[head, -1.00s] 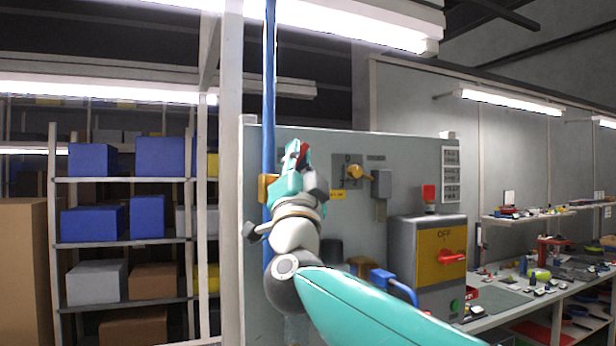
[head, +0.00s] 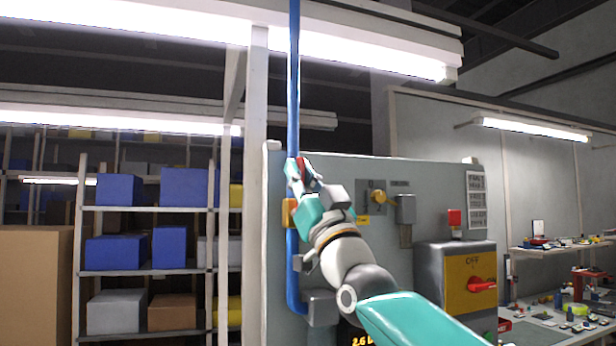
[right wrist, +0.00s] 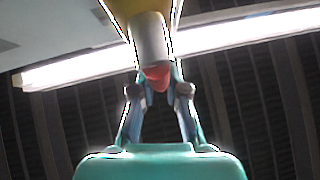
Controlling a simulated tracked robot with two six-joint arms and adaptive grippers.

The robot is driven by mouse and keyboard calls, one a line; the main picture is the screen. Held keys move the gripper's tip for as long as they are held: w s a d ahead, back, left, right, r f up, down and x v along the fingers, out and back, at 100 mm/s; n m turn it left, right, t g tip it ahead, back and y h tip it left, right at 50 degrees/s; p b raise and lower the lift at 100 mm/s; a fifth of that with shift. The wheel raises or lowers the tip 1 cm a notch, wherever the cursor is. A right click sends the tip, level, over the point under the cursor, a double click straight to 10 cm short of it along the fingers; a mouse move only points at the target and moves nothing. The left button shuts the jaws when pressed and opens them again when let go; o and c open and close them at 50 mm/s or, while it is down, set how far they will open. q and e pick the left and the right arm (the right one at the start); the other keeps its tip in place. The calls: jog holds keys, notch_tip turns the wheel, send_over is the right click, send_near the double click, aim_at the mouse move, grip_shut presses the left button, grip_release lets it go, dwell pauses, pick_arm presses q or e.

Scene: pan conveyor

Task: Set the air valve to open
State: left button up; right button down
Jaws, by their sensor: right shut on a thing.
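My right gripper (head: 301,170) is at the red handle (head: 304,161), above the yellow body and close to the pipe. In the right wrist view the gripper (right wrist: 158,88) is shut on the red handle (right wrist: 155,75), with a pale grey cylindrical part and yellow beyond it. The gripper hides part of the handle and pipe in the head view. My left gripper is not in view.
The grey panel (head: 340,180) carries a yellow knob (head: 378,197). A grey box with a yellow OFF plate (head: 461,284) and red switch stands right of it. A display at the bottom edge reads about "2.6", partly hidden. Shelves with blue boxes (head: 186,188) stand left.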

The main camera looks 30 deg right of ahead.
jog(key=shift+w+a+f, duration=0.15)
jog(key=shift+w+f, duration=0.2)
jog(key=shift+f, duration=0.05)
jog(key=c, duration=1.2)
grip_release()
jog(key=shift+s+r, duration=0.1)
jog(key=shift+r, duration=0.05)
jog(key=shift+s+r, duration=0.1)
jog(key=shift+s, duration=0.05)
jog(key=v, duration=1.2)
